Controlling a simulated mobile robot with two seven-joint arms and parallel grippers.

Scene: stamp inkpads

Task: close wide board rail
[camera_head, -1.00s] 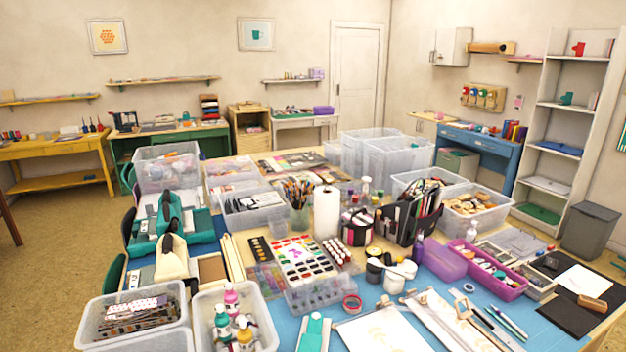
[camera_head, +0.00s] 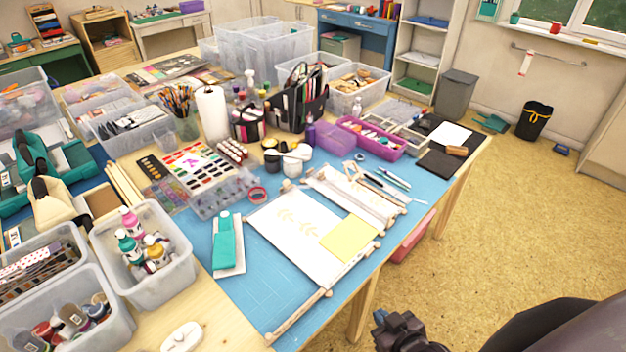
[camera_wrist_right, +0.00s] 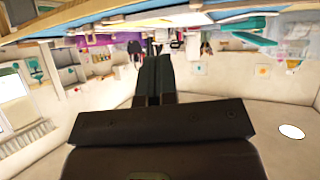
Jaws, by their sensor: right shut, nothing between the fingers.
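The wide board (camera_head: 285,243) is white with faint printed motifs and lies on the blue mat near the table's front edge. A yellow sheet (camera_head: 348,239) lies on its right part. A pale wooden rail (camera_head: 298,318) sticks out from the board's near corner, at an angle to the board and over the mat. My right gripper (camera_head: 380,318) is at the bottom of the head view, in front of the table edge, apart from rail and board. It is shut and empty; its dark fingers show together in the right wrist view (camera_wrist_right: 154,80). My left gripper is not in view.
A narrower board (camera_head: 352,198) lies just behind the wide one. A teal-and-white tool (camera_head: 228,245) lies to its left. Bins with bottles (camera_head: 145,258) stand further left. A white oval thing (camera_head: 182,338) lies at the front left. Open floor is to the right.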

